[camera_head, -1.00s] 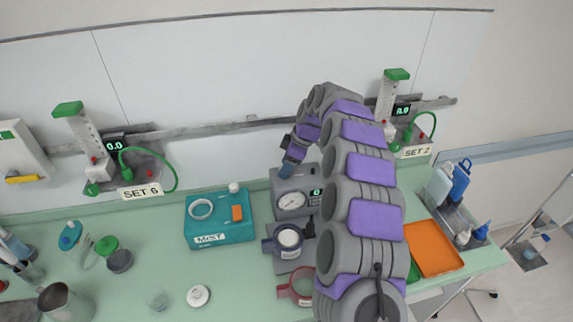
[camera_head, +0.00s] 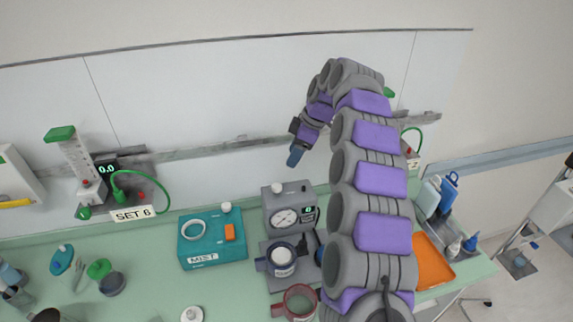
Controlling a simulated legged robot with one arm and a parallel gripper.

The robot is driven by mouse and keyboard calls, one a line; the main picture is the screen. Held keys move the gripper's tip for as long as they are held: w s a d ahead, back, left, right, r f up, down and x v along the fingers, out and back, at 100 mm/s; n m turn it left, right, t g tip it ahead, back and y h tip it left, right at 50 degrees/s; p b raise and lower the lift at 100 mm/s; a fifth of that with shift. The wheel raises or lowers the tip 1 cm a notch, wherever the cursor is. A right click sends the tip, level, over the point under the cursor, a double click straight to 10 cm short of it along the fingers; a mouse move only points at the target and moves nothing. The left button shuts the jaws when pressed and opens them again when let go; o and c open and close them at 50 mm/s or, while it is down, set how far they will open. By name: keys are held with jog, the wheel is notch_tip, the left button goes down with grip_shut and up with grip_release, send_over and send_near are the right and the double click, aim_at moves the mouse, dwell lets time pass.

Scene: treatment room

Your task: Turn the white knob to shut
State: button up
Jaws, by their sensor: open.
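The grey gauge box (camera_head: 296,222) stands on the bench in the middle, with a round dial and a small lit display. A white knob (camera_head: 277,188) sits on its top at the left. Another white knob (camera_head: 226,207) sits on the teal MIST box (camera_head: 212,251) to the left. My gripper (camera_head: 294,157) is above the gauge box, with its blue tip pointing down. It is apart from both knobs and holds nothing that I can see. The knobs are too small to tell how far they are turned.
A dark blue-handled jar (camera_head: 282,261) and a red-handled cup (camera_head: 298,303) stand in front of the gauge box. The SET 6 flowmeter (camera_head: 80,165) is on the wall rail at left. An orange tray (camera_head: 432,262) lies right of my arm, which hides part of the bench.

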jog(key=v, duration=0.4)
dwell(0.3)
jog(key=s+d+r+m, duration=0.1)
jog(key=s+m, duration=0.2)
jog(key=s, duration=0.4)
jog(key=s+d+r+m+g+h, duration=0.1)
jog(key=s+m, duration=0.1)
jog(key=s, duration=0.6)
jog(key=s+d+r+m, duration=0.1)
jog(key=s+m, duration=0.2)
jog(key=s, duration=0.4)
jog(key=s+d+f+m+h, duration=0.1)
jog(key=s+d+f+m, duration=0.2)
jog(key=s, duration=0.6)
jog(key=s+d+f+m+h, duration=0.1)
jog(key=s+d+f+m, duration=0.2)
jog(key=s, duration=0.6)
jog(key=s+d+f+m+g+h, duration=0.1)
jog(key=s+d+f+m, duration=0.2)
jog(key=s, duration=0.6)
jog(key=shift+s+d+f, duration=0.2)
jog(key=shift+s+f, duration=0.2)
jog(key=shift+f, duration=0.4)
